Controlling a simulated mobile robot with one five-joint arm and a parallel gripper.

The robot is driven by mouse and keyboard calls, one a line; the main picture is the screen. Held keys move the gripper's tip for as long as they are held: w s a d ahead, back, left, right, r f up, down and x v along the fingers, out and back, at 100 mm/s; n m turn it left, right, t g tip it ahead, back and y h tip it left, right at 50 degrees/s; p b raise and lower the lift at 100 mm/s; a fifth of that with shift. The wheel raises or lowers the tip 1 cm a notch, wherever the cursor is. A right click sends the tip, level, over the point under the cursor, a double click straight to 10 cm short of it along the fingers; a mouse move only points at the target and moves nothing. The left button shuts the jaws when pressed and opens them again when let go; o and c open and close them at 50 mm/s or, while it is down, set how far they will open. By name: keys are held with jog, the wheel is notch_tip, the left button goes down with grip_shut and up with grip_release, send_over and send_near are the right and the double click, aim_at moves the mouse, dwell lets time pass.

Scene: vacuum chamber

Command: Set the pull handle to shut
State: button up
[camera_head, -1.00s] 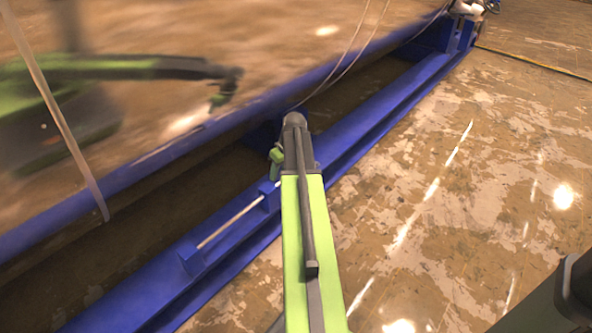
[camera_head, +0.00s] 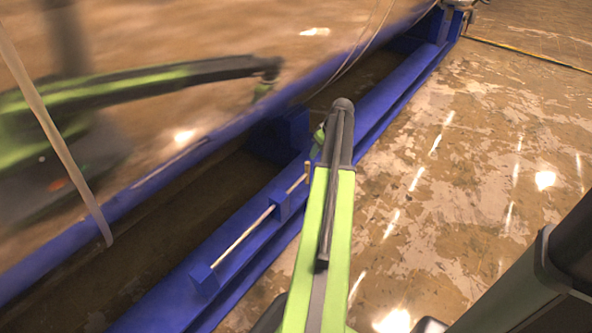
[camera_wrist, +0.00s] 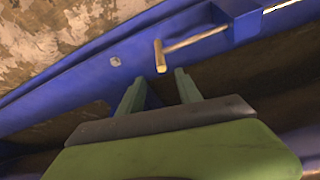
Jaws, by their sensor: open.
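The pull handle is a thin pale rod with a short tan crossbar (camera_wrist: 160,56) at its end; it also shows in the head view (camera_head: 308,171). The rod passes through a blue block (camera_head: 281,206) on the blue beam and runs to a second blue block (camera_head: 205,279). In the wrist view my gripper (camera_wrist: 158,88) is open and empty, its two green fingers apart. The crossbar lies just beyond the fingertips, roughly in line with the gap between them; whether they touch is unclear. In the head view my arm hides most of the gripper.
The long blue beam (camera_head: 250,290) runs diagonally beside a large shiny chamber wall (camera_head: 200,60) that mirrors my arm. A dark gap lies between them. Thin cables (camera_head: 375,35) hang along the wall. The patchy brown floor (camera_head: 480,180) at right is open.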

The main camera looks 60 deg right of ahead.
aim_at(307, 173)
jog(key=b+x, duration=1.6)
jog(key=x, duration=0.1)
jog(key=shift+w+f, duration=0.15)
jog(key=shift+f, duration=0.15)
jog(key=shift+r, duration=0.1)
jog(key=shift+c, duration=0.3)
grip_shut()
